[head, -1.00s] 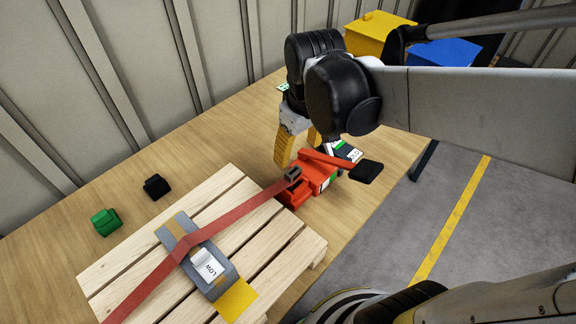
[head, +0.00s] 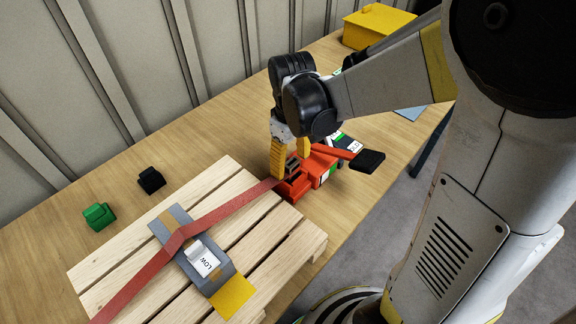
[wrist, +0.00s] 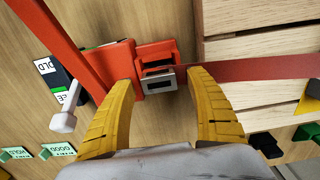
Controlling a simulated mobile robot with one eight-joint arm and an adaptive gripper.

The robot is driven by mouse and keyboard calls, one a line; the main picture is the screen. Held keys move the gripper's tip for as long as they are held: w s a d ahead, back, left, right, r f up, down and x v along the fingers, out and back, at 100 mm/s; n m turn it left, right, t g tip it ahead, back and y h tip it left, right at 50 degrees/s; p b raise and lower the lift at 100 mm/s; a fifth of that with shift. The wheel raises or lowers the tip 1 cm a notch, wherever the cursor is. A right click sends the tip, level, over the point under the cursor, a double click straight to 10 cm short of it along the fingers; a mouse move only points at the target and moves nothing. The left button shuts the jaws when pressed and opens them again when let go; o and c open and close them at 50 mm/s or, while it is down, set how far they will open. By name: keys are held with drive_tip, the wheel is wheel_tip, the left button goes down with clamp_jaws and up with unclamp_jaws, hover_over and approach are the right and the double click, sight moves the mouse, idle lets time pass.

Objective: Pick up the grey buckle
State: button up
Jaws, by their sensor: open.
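The grey buckle (wrist: 160,83) is a small rectangular frame at the end of the red strap (wrist: 255,68), beside the red tool (wrist: 110,62). In the head view the buckle (head: 293,165) is partly hidden by a yellow finger. My gripper (wrist: 161,78) is open, with one yellow fingertip on each side of the buckle in the wrist view. In the head view my gripper (head: 291,165) is low over the red tool (head: 318,168). I cannot tell whether the fingers touch the buckle.
A wooden pallet (head: 270,250) carries the strap over a grey plate (head: 226,283) with a "LOW" label (head: 203,261). A green block (head: 98,216) and a black block (head: 151,180) sit on the table. A yellow box (head: 380,28) stands at the back right.

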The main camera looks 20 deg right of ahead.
wheel_tip(320, 180, down, 3)
drive_tip(key=shift+b, duration=0.4)
clamp_jaws()
drive_tip(key=shift+r, duration=0.1)
wheel_tip(320, 180, up, 10)
drive_tip(key=p, duration=0.4)
